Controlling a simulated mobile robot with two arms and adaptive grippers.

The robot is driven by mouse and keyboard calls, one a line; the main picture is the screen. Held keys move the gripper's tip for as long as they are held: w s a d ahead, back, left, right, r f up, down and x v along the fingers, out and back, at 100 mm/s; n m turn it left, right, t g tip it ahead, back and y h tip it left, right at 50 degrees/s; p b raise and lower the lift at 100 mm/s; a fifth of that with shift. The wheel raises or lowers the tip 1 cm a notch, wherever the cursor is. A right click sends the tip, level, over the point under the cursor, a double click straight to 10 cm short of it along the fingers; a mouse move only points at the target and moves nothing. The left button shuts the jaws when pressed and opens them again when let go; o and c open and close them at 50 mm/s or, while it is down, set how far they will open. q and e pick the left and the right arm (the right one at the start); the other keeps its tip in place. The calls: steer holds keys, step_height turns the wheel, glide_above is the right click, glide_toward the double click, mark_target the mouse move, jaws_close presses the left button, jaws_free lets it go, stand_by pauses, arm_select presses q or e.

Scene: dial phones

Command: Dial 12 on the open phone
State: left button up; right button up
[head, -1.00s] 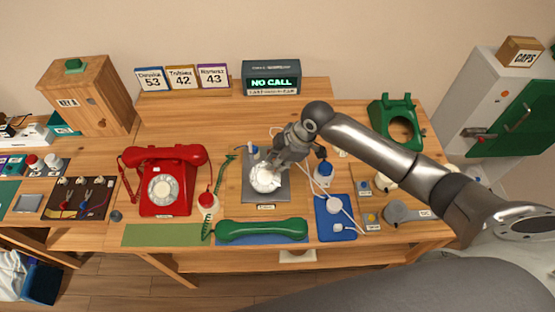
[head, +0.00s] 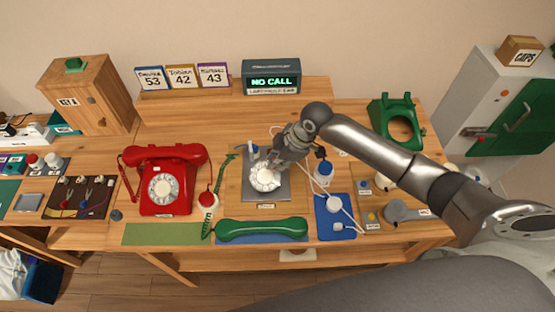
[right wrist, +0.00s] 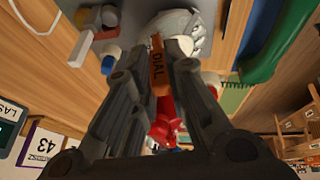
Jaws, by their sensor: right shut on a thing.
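The open phone's white dial (head: 264,178) sits on a grey base plate (head: 280,193) in the middle of the table. It also shows at the top of the right wrist view (right wrist: 185,30). My right gripper (head: 281,159) is just above the dial's upper right edge. In the right wrist view it is shut on an orange tool marked DIAL (right wrist: 158,65), whose tip points toward the dial. I cannot tell whether the tip touches the dial. The display box (head: 271,81) reads NO CALL. My left gripper is not in view.
A red phone (head: 166,178) stands to the left. A green handset (head: 262,229) lies in front, and a green phone shell (head: 398,122) stands at back right. Blue-capped bottle (head: 323,173) is right of the plate. Name cards (head: 182,77) stand at the back.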

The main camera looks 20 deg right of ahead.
stand_by(0.4)
steer(key=shift+s+f+p, duration=0.15)
steer(key=shift+s+p, duration=0.25)
steer(key=shift+s+f, duration=0.15)
steer(key=shift+s, duration=0.15)
steer(key=shift+s+a+f+p, duration=0.1)
steer(key=shift+s+f+p, duration=0.15)
steer(key=shift+s+p, duration=0.2)
